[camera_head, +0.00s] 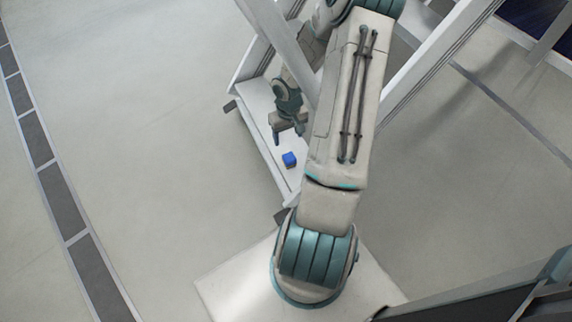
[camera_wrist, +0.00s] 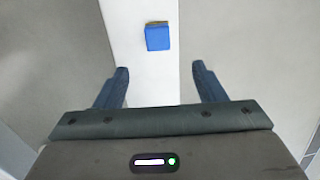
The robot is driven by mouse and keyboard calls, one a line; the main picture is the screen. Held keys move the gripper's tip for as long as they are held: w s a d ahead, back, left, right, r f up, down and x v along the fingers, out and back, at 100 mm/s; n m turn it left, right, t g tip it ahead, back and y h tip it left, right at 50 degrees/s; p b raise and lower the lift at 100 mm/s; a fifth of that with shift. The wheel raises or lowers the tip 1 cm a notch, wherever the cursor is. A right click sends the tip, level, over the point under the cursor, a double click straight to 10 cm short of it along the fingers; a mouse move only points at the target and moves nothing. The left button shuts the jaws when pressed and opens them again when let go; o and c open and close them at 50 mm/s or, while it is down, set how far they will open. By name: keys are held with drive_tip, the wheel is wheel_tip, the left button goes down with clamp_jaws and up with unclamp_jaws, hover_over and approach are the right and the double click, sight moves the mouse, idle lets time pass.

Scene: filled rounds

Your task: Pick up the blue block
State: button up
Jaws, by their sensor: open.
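The blue block (camera_head: 289,159) sits on a white shelf (camera_head: 262,118) in the head view. In the wrist view the blue block (camera_wrist: 158,38) lies on the white shelf surface (camera_wrist: 152,82), ahead of the fingertips and roughly centred between them. A thin brown strip shows along its far edge. My gripper (camera_head: 290,130) is above the shelf, close to the block but apart from it in the head view. In the wrist view my gripper (camera_wrist: 160,70) has its two fingers spread wide, with nothing between them.
The shelf is narrow, with grey floor (camera_wrist: 235,45) on both sides. White frame posts (camera_head: 290,45) rise beside my arm in the head view. A dark tiled strip (camera_head: 62,200) runs along the floor at the left. No other loose object shows near the block.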

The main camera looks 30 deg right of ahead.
sight(289, 155)
wheel_tip(289, 155, down, 8)
drive_tip(key=b, duration=0.3)
drive_tip(key=shift+f, duration=0.25)
drive_tip(key=shift+w+d+f+b, duration=0.1)
drive_tip(key=shift+f+b, duration=0.8)
drive_tip(key=shift+f, duration=0.45)
drive_tip(key=shift+d+f+b, duration=0.1)
drive_tip(key=shift+f+b, duration=0.8)
drive_tip(key=shift+f, duration=0.4)
drive_tip(key=c, duration=1.1)
